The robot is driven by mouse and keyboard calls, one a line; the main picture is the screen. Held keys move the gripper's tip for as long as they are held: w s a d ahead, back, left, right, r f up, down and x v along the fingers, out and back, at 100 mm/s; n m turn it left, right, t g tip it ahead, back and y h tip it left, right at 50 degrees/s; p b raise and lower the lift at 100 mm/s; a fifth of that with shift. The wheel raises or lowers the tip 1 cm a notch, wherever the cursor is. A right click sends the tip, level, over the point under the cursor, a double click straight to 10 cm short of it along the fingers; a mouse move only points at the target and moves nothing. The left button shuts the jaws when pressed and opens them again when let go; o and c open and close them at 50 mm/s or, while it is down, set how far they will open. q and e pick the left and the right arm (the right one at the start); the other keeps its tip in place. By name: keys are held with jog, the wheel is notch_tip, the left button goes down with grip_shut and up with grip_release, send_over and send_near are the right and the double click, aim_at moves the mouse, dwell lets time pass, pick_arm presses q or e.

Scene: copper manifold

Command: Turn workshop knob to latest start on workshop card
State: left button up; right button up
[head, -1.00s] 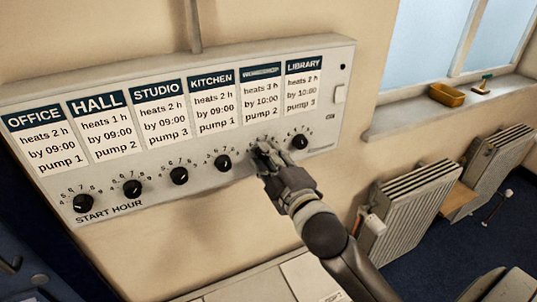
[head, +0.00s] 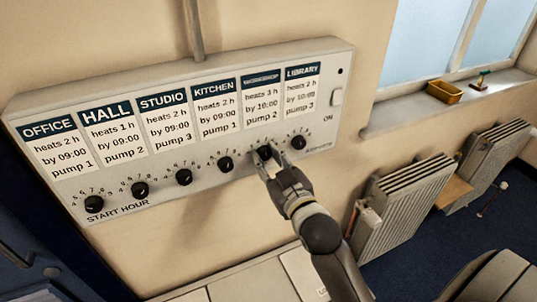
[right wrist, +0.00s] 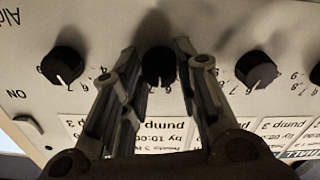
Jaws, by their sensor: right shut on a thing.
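The workshop knob (head: 264,152) is a black round knob on the white panel, below the workshop card (head: 261,100). The card reads "heats 3 h, by 10:00, pump 2"; its blue heading is blurred. My right gripper (head: 263,157) comes up from the lower right, its fingers on either side of this knob. In the right wrist view the knob (right wrist: 158,66) sits between the two fingers of the gripper (right wrist: 157,52), which is shut on it. The fingers hide much of its hour scale, and I cannot read its setting. My left gripper is out of view.
The library knob (head: 298,142) is close on the right and the kitchen knob (head: 225,164) on the left. A switch (head: 336,97) is at the panel's right edge. Radiators (head: 405,207) stand below the window sill, which holds a yellow tray (head: 445,92).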

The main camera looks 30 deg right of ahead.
jog(key=shift+m+p, duration=0.5)
jog(key=shift+m, duration=0.7)
jog(key=o, duration=1)
jog(key=shift+o, duration=0.2)
jog(key=s, duration=1.2)
jog(key=shift+a, duration=0.35)
